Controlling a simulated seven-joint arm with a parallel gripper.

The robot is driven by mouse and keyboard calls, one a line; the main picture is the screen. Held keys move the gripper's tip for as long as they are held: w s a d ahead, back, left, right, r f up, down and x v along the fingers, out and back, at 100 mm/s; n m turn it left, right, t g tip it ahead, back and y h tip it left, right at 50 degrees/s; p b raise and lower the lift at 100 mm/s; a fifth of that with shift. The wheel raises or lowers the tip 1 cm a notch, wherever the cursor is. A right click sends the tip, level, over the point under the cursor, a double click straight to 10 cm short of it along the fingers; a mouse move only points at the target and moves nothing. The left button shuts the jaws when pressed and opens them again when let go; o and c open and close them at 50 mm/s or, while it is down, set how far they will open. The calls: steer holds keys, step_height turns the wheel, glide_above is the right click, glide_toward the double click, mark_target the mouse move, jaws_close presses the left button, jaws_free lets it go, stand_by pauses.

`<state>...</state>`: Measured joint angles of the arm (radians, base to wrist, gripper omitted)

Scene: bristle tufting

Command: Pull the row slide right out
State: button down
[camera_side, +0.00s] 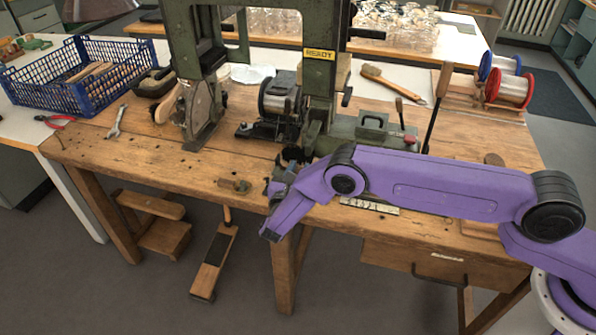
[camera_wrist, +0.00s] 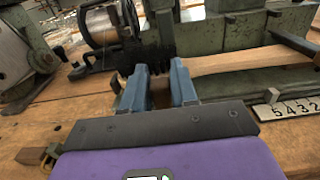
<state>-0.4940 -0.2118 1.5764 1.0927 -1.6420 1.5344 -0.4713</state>
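The green tufting machine (camera_side: 318,90) stands on the wooden bench, with a low green bed (camera_side: 365,130) at its right. In the wrist view a pale wooden bar (camera_wrist: 250,61) lies along this bed, and a number strip (camera_wrist: 290,105) is fixed at its front. I cannot tell for certain which part is the row slide. My gripper (camera_wrist: 161,88) is at the bench's front edge, close in front of the machine. Its two blue fingers stand apart, with brown wood showing between them and a dark upright part beyond. In the side view my gripper (camera_side: 279,190) is partly hidden by my wrist.
A dark spool (camera_side: 279,97) sits beside the machine's column. A lever (camera_side: 436,105) rises at the right, near red and blue spools (camera_side: 508,88). A brass-and-wood piece (camera_side: 235,186) lies at the front edge. A blue crate (camera_side: 90,78) stands left.

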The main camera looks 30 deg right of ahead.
steer(key=shift+s+d+f, duration=0.15)
steer(key=shift+s+d, duration=4.25)
steer(key=shift+s, duration=0.1)
steer(key=c, duration=1)
jaws_free()
steer(key=shift+o, duration=0.2)
steer(key=shift+s+a, duration=0.1)
steer(key=shift+a, duration=0.15)
steer(key=v, duration=1.7)
steer(key=shift+r, duration=0.25)
